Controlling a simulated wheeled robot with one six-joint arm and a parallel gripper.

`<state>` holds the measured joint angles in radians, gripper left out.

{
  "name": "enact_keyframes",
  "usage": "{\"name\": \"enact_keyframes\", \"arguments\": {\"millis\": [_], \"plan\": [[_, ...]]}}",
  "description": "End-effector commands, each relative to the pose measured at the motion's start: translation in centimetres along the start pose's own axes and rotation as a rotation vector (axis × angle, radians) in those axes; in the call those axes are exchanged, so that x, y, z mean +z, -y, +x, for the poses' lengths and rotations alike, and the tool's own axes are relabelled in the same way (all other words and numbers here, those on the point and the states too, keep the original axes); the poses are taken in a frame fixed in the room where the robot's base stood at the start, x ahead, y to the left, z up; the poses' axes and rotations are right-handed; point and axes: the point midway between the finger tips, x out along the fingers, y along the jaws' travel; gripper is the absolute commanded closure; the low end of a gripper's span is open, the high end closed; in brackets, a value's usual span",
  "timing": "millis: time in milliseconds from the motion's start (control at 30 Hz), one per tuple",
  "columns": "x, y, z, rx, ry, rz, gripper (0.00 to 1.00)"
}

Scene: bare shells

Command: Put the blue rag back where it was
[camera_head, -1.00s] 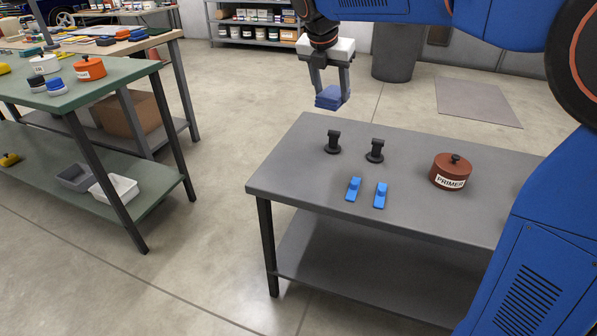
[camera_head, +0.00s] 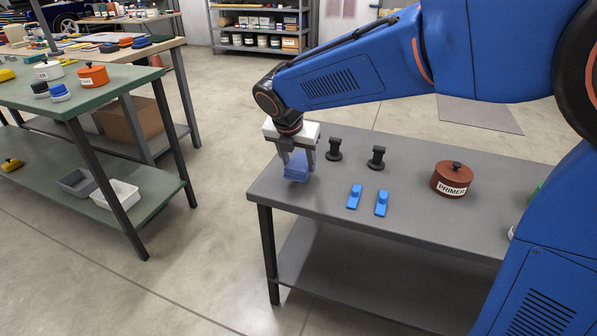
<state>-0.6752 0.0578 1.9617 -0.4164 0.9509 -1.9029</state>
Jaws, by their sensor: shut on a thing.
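The blue rag (camera_head: 296,168) is a small folded blue stack. My gripper (camera_head: 297,160) is shut on it and points down over the left part of the grey table (camera_head: 420,215). The rag is close to the tabletop, near the table's left edge. I cannot tell whether it touches the surface. The gripper's fingers hide part of it.
Two black stands (camera_head: 334,150) (camera_head: 376,157) are just right of my gripper. A red PRIMER pot (camera_head: 452,179) is further right. A green bench (camera_head: 140,80) stands left across open floor. The table's front left corner is clear.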

Motion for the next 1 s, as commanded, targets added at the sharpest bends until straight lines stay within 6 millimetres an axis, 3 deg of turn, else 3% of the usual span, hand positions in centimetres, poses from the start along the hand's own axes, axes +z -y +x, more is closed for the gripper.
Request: {"name": "enact_keyframes", "arguments": {"millis": [333,733,767,800,1000], "plan": [[-1.4,0.0,3.3,-0.001,0.000,-0.001,0.74],[-1.5,0.0,3.7,0.000,0.000,0.000,0.74],[-1.5,0.0,3.6,0.001,0.000,0.000,0.42],[-1.5,0.0,3.6,0.001,0.000,0.000,0.32],[-1.5,0.0,3.6,0.000,0.000,0.000,0.30]]}}
